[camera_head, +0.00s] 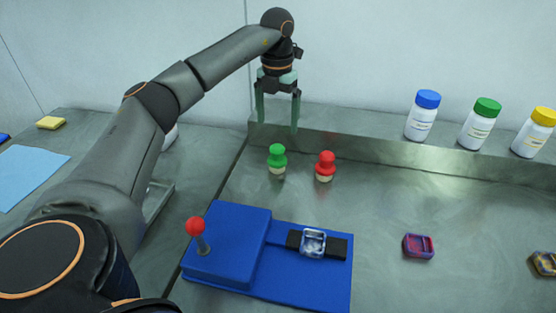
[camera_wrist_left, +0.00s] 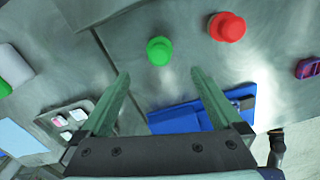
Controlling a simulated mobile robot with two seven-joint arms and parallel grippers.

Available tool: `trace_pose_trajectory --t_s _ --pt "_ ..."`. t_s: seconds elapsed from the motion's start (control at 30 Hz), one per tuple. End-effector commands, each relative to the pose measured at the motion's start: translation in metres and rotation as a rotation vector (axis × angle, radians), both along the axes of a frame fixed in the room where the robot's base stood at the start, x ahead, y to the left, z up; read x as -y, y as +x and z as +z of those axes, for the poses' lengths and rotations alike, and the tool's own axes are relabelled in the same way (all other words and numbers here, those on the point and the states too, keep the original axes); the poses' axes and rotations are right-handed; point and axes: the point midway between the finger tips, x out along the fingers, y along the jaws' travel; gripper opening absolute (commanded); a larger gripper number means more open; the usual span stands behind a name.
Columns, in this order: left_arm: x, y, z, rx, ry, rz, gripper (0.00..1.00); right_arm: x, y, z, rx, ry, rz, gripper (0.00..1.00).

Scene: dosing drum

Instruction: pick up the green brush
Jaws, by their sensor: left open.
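The green brush (camera_head: 277,158) stands upright on the metal table, with a green knob-like top and a pale lower end. It also shows from above in the left wrist view (camera_wrist_left: 159,51). My left gripper (camera_head: 278,118) is open and empty, pointing down above and behind the green brush. In the left wrist view the brush lies beyond and between the two green fingers (camera_wrist_left: 158,75), apart from them. My right gripper is not in view.
A red brush (camera_head: 325,165) stands close to the right of the green one. A blue device (camera_head: 230,240) with a red-knobbed lever is in front. Bottles with blue (camera_head: 425,115), green (camera_head: 480,124) and yellow (camera_head: 535,132) caps stand on the back ledge. Bare table lies right of the red brush.

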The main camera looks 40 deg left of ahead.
Motion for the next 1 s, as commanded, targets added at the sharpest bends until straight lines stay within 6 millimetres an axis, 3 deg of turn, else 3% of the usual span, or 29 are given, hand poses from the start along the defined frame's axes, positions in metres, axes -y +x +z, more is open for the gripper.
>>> trace_pose_trajectory --t_s 0.03,0.1,0.5,0.73,1.0 --pt "0.000 0.000 -0.011 0.001 -0.001 -0.001 0.99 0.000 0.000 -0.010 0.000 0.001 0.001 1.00" --pt "0.000 0.000 -0.015 0.001 -0.001 -0.001 0.99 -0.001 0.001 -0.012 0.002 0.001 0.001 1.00" --pt "0.000 -0.001 -0.075 -0.002 0.000 -0.001 0.99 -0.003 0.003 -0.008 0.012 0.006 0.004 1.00" --pt "0.001 -0.002 -0.092 -0.002 0.000 -0.001 0.99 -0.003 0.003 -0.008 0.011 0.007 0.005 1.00" --pt "0.003 -0.005 -0.131 -0.001 0.000 0.000 0.99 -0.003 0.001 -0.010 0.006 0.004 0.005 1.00"
